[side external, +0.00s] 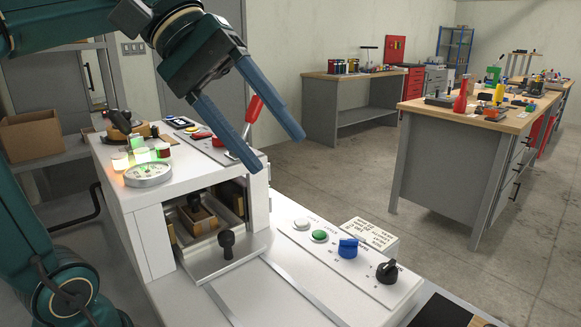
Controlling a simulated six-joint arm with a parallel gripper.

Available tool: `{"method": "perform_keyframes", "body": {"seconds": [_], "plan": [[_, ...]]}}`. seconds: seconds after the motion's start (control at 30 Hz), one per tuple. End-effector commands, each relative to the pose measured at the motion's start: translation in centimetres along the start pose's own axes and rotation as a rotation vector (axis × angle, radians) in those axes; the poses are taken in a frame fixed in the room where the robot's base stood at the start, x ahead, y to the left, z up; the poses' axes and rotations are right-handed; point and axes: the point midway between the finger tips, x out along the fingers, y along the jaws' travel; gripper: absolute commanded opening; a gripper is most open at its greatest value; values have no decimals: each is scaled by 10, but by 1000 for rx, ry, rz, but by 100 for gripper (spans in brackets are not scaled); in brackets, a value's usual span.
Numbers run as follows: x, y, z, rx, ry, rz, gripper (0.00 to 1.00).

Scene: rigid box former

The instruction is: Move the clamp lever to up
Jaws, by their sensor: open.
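A lever with a red grip (254,108), which looks like the clamp lever, stands at the right side of the white machine (150,212). It leans a little to the right, grip end up, and its thin metal shaft runs down behind one finger. Its lower end is hidden. My gripper (281,151) is open, with two long blue fingers pointing down and right. The red grip shows between the fingers in the picture. I cannot tell how near in depth it is, and no contact is visible.
A black knob (226,242) stands before the machine's open bay. A round gauge (148,173) and lit lamps (141,155) sit on top. A front panel carries a green button (319,236), a blue knob (348,248) and a black knob (387,271). Workbenches stand farther back.

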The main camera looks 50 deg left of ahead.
Motion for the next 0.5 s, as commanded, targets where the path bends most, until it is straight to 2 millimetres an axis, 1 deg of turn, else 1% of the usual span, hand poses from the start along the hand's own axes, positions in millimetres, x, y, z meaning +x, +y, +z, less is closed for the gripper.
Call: {"method": "perform_keyframes", "body": {"seconds": [0.03,0.07,0.13,0.17,0.2,0.27,0.3,0.37,0.4,0.47,0.5], "plan": [[2,6,-14,-159,-31,79,60],[2,10,-24,-260,-51,137,60],[-3,20,-50,-506,-94,283,60],[-7,22,-63,-613,-111,347,60],[-13,23,-82,-757,-133,437,60],[-26,20,-113,-968,-164,574,60],[-36,14,-134,-1102,-184,666,60],[-51,1,-163,-1288,-212,802,60],[-61,-10,-181,-1400,-229,888,60],[-74,-29,-203,-1546,-254,1008,60],[-83,-42,-216,-1629,-271,1083,60]]}}
